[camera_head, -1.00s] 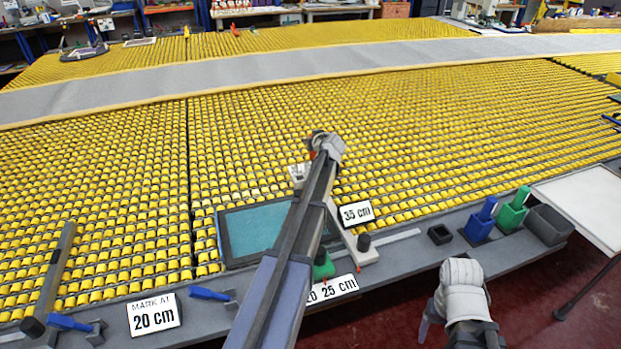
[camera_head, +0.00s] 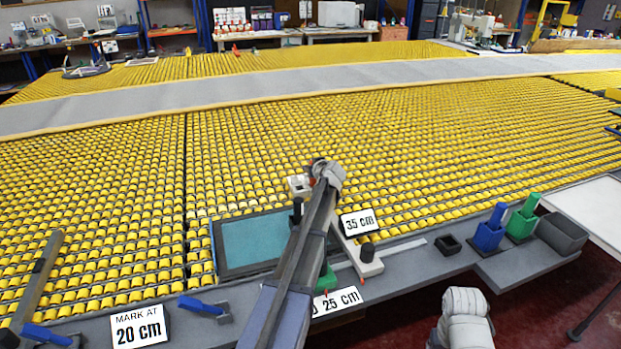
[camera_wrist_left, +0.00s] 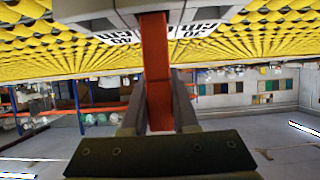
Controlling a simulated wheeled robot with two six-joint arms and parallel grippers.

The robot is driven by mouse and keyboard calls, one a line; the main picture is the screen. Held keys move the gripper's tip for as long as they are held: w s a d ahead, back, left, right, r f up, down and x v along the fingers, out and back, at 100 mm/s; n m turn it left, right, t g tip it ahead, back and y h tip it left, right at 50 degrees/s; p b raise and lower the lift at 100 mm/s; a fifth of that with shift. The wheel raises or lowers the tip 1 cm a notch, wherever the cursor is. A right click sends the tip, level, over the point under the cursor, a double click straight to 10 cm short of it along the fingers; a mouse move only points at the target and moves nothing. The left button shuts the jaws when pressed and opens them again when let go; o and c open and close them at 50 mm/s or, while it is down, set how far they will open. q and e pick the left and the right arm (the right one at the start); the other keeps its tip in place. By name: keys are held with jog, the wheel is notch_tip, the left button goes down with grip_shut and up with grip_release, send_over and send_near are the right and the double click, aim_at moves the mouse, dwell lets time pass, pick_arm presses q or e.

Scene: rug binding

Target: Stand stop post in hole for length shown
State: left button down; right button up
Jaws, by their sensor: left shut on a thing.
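My left arm reaches over the bench. Its gripper is at the far end, mostly hidden behind the wrist in the head view. In the left wrist view my left gripper (camera_wrist_left: 157,115) is shut on an orange-red post (camera_wrist_left: 155,60). The post's far end meets or overlaps a grey body at the picture's top; I cannot tell whether it is in a hole.
A teal-topped tray (camera_head: 250,240) lies behind my left arm. A pale bar with a black knob (camera_head: 368,252) is right of it. Blue (camera_head: 489,232) and green (camera_head: 523,222) holders and dark bins stand to the right. Yellow rollers carry a grey rug strip (camera_head: 250,82).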

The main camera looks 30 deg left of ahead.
pick_arm(q)
jog(key=shift+f+b, duration=0.8)
jog(key=shift+f, duration=0.5)
jog(key=shift+f, duration=0.15)
jog(key=c, duration=0.7)
grip_release()
